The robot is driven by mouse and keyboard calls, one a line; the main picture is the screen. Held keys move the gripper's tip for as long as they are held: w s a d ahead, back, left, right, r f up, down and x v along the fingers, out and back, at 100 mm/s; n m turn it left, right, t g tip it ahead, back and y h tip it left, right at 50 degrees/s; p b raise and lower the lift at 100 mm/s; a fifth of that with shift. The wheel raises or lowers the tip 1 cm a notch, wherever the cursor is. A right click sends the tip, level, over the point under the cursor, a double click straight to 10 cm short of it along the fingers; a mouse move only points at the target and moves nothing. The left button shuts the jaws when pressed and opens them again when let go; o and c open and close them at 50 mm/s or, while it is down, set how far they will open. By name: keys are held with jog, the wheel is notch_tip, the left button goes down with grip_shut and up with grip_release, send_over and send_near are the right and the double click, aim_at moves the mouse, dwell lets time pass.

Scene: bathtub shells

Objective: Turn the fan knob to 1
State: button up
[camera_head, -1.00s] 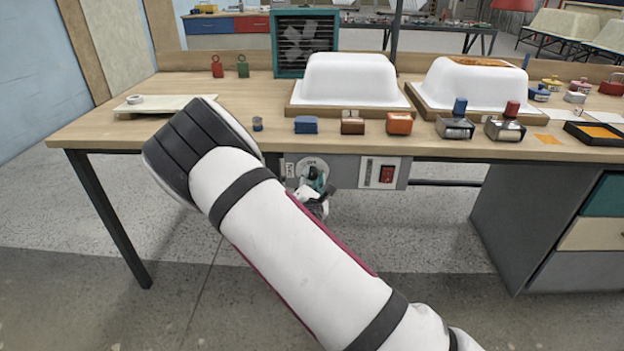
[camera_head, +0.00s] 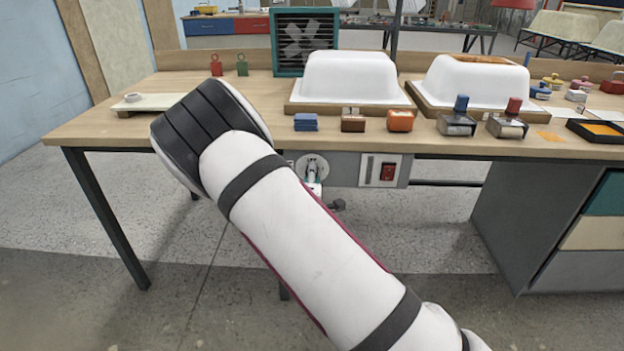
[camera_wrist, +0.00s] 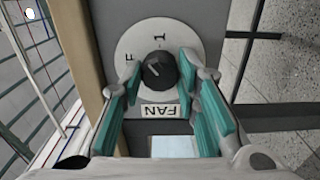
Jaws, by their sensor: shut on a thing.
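The fan knob (camera_wrist: 159,71) is a dark round knob on a white dial plate (camera_wrist: 140,38) above a FAN label (camera_wrist: 160,111). The dial shows a "1" at its top and an "F" at the upper left in the wrist view. A pale mark on the knob points to the upper left, on the "F" side of the "1". My gripper (camera_wrist: 161,78) has its teal fingers on both sides of the knob and is shut on it. In the head view my gripper (camera_head: 313,179) is at the dial (camera_head: 311,162), partly hidden by my arm.
The dial is on a grey panel (camera_head: 343,170) under the bench top's (camera_head: 240,120) front edge, left of a red switch (camera_head: 387,172). The fan (camera_head: 305,42) stands at the back of the bench. Blocks and white tub shells (camera_head: 350,78) sit above. The floor below is open.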

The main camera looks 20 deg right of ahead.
jog(key=shift+f+m+b, duration=0.15)
jog(key=shift+m+b, duration=1.45)
jog(key=shift+m, duration=2)
jog(key=o, duration=1.2)
jog(key=shift+c, duration=0.2)
jog(key=shift+s+a, duration=0.1)
jog(key=v, duration=1.1)
jog(key=shift+s, duration=0.35)
jog(key=shift+a, duration=0.1)
